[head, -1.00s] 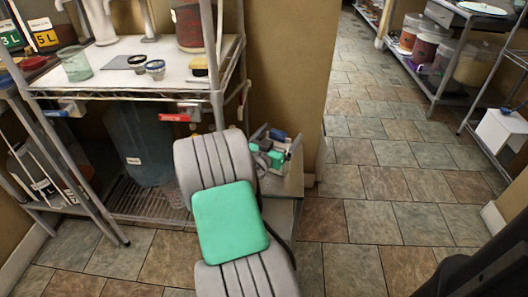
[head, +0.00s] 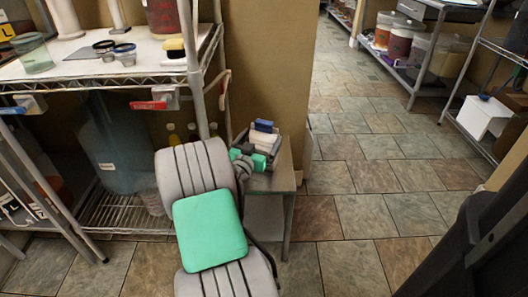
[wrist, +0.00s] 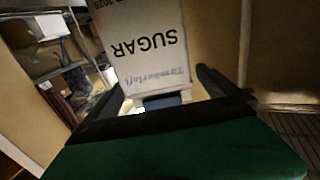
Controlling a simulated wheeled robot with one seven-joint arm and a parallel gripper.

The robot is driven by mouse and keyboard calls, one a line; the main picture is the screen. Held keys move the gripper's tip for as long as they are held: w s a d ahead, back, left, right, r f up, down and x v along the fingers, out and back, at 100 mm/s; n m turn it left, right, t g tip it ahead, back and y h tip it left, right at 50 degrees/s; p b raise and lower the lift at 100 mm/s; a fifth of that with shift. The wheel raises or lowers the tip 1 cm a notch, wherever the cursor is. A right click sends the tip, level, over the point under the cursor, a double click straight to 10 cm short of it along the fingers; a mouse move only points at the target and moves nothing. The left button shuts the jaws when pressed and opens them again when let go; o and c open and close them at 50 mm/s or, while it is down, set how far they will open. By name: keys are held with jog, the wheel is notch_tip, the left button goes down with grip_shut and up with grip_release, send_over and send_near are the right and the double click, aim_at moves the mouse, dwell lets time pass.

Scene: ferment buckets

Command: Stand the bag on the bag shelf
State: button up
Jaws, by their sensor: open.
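A pale bag (wrist: 150,45) printed SUGAR shows large in the wrist view, its lettering upside down in that picture. A dark blue patch (wrist: 165,100) shows at its near end. My gripper (wrist: 160,84) is open, with one dark finger on each side of the bag's near end. I cannot tell whether the fingers touch it. In the head view my folded grey and green arm hides much of the middle, and I cannot make out the bag clearly there. A wire rack (head: 110,82) stands at the left; I cannot tell which shelf is the bag shelf.
A small grey stand (head: 283,178) beside the rack carries a holder of small blue, white and dark things. A glass (head: 33,54) and small jars (head: 124,54) stand on the rack's white top. A big blue container (head: 112,150) is below. Tiled floor (head: 345,210) is clear at the right.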

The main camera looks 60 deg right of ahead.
jog(key=d, duration=0.5)
jog(key=shift+b, duration=0.4)
jog(key=c, duration=1.8)
jog(key=shift+c, duration=0.5)
jog(key=shift+r, duration=0.1)
